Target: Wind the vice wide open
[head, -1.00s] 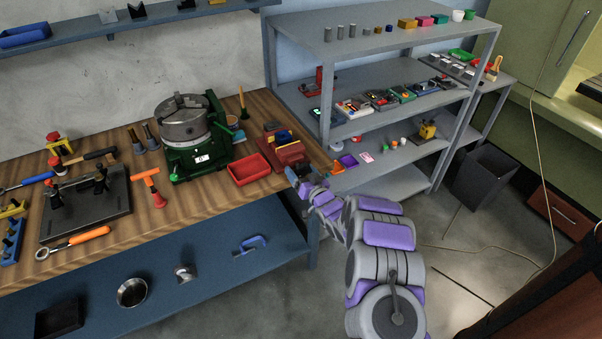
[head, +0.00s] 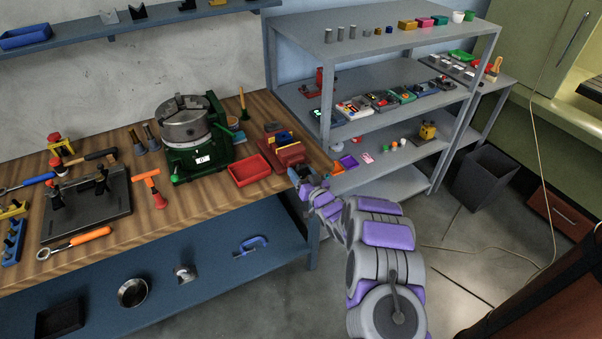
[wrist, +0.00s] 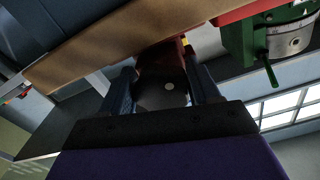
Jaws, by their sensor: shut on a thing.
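The red vice (head: 291,153) sits at the right front corner of the wooden bench, with a blue and a yellow piece at its top. My gripper (head: 296,177) is at the bench's front edge, just in front of the vice. In the wrist view the red vice body (wrist: 172,52) shows beyond the fingers. My gripper (wrist: 162,88) is shut on a dark part with a pale round spot, which looks like the vice's handle (wrist: 155,97). The fingers hide the sides of this part. The gap between the vice's jaws cannot be made out clearly.
A red tray (head: 249,170) lies close left of the vice. A green machine with a round chuck (head: 185,124) stands behind it. A grey shelf unit (head: 400,118) with small parts stands to the right. Floor is open in front of the shelf.

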